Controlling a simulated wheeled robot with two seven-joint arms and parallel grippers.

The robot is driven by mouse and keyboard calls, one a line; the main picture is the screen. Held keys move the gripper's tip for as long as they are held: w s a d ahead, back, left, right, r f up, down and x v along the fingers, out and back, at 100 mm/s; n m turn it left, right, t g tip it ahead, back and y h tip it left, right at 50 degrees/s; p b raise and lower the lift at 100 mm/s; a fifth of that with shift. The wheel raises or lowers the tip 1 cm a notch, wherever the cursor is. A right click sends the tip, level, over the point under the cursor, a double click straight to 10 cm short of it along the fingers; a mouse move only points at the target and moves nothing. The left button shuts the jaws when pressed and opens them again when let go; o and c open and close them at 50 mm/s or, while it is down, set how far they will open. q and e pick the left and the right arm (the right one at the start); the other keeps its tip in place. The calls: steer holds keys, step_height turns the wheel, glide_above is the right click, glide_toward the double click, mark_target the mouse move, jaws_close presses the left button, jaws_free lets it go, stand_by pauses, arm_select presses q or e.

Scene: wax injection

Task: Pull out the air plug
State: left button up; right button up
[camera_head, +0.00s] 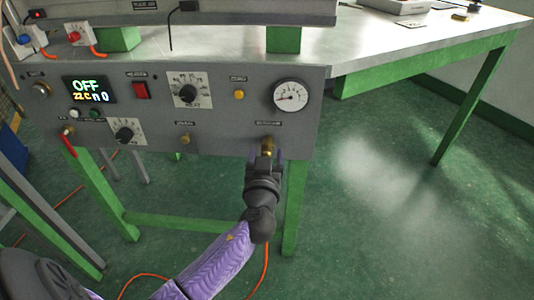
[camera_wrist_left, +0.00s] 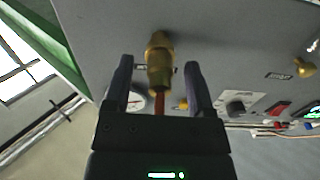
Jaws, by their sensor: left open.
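The air plug (camera_wrist_left: 160,75) is a brass fitting that sticks out of the grey control panel, with a reddish hose running from its near end. In the left wrist view it lies between the two dark fingers of my left gripper (camera_wrist_left: 159,82), with a gap on each side. In the head view my left gripper (camera_head: 265,160) is at the panel's lower right, around the brass fitting (camera_head: 267,145). My gripper partly hides the fitting there. My right gripper is in neither view.
The grey panel (camera_head: 215,125) carries a lit display (camera_head: 89,90), a red switch (camera_head: 141,90), black dials and a round gauge (camera_head: 290,95). A green table leg (camera_head: 294,205) stands right of my gripper. An orange hose (camera_head: 264,270) hangs below. Open floor lies to the right.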

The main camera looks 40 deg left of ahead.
arm_select(q)
jaws_close()
stand_by(0.4)
stand_by(1.2)
steer(key=v, duration=0.6)
stand_by(1.0)
stand_by(0.3)
